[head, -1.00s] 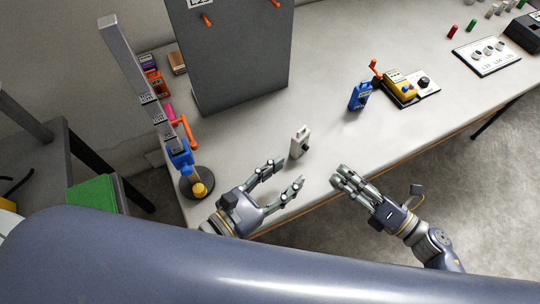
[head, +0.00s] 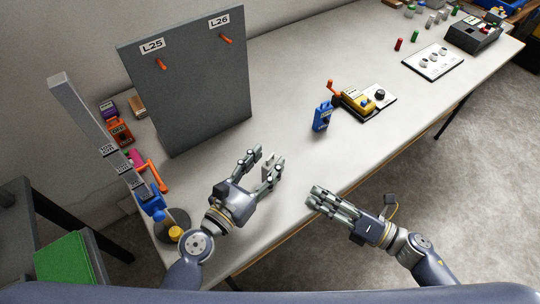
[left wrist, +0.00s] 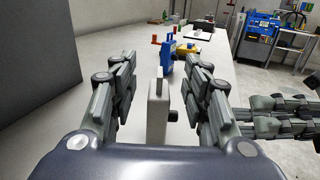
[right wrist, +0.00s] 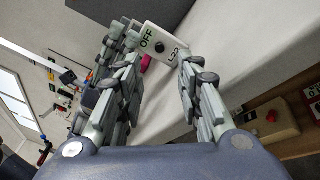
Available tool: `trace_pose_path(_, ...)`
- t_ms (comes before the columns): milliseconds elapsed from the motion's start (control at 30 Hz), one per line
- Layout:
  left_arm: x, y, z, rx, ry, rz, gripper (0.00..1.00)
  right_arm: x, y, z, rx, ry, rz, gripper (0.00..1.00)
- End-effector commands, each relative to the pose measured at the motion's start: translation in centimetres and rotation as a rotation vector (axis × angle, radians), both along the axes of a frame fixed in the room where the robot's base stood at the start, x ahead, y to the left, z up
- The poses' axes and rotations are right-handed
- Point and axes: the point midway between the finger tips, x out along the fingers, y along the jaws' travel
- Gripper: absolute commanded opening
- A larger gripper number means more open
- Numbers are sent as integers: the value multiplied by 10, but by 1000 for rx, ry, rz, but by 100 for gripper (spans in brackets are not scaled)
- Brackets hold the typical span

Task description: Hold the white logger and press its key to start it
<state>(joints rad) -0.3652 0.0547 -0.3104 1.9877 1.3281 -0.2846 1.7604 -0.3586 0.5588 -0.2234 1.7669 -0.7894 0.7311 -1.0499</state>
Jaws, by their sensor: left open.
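The white logger (head: 268,168) stands upright on the table near its front edge. My left gripper (head: 265,160) is open, with its fingers on either side of the logger. In the left wrist view the logger (left wrist: 158,112) stands between the fingers, with gaps on both sides. My right gripper (head: 314,197) is to the right of the logger, apart from it, fingers pointing towards it. In the right wrist view its fingers are spread and empty. Beyond them shows the logger's face (right wrist: 165,45), with a dark round key and the marks OFF and L22.
A blue device (head: 322,116) and a yellow device (head: 358,101) on a plate stand further right. A grey panel (head: 190,85) with orange pegs stands behind. A grey post with a round base (head: 180,218) is at left. Bare table lies between.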

Motion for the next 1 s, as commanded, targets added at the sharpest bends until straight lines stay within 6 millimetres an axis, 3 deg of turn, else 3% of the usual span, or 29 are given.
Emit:
trace_pose_path(200,18,-11,0,-1,0,1,43,0,0,0,0,0,0,33)
trace_pose_path(533,20,-13,0,1,1,0,43,0,0,0,0,0,0,33)
trace_pose_path(733,20,-13,0,1,1,0,0,0,0,0,0,0,0,33)
trace_pose_path(833,20,-13,0,1,1,0,0,0,0,0,0,0,0,33)
trace_pose_path(1000,20,-13,0,1,1,0,0,0,0,0,0,0,0,0)
